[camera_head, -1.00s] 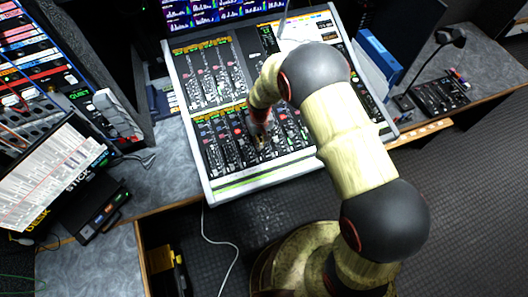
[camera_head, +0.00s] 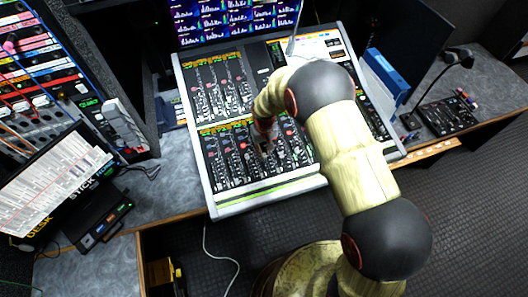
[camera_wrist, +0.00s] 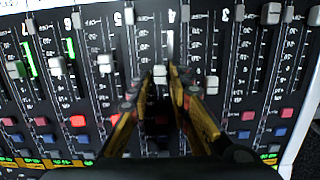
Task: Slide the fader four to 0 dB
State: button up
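The mixing console (camera_head: 262,192) lies on the desk, with my gripper (camera_head: 264,142) low over its lower fader bank. In the wrist view the channel numbers appear upside down, and fader four's light grey cap (camera_wrist: 160,75) is partway along its slot. My gripper (camera_wrist: 161,72) has its two yellow-and-black fingers on either side of this cap, parted by a narrow gap. I cannot tell whether either finger touches it. The head view does not show the cap clearly. Fader three's cap (camera_wrist: 212,85) is close beside the right finger. Fader five's cap (camera_wrist: 105,63) is left of the fingers.
Red buttons (camera_wrist: 78,121) and blue buttons (camera_wrist: 82,138) line the channels below the faders. A monitor (camera_head: 225,18) stands behind the console. A gooseneck microphone unit (camera_head: 448,115) is at right, and a laptop-like screen (camera_head: 50,180) at left.

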aim_at(264, 154)
notch_tip(264, 154, up, 12)
jog(key=shift+f, duration=0.15)
dwell(0.7)
jog(key=s+d+r+m+t+b, duration=0.1)
jog(key=s+d+r+t+b, duration=0.1)
jog(key=s+d+r, duration=0.3)
jog(key=s+d+r+m+t+b, duration=0.1)
jog(key=s+d+r+b, duration=0.2)
jog(key=s+d+r, duration=0.3)
jog(key=s+d+r+m+t+b, duration=0.1)
jog(key=s+d+r, duration=0.4)
jog(key=s+r, duration=0.6)
jog(key=s+t+b, duration=0.1)
jog(key=s, duration=0.4)
jog(key=shift+s+d+r+t+b, duration=0.2)
jog(key=shift+t+b, duration=0.1)
jog(key=shift+b, duration=0.1)
jog(key=shift+a, duration=0.1)
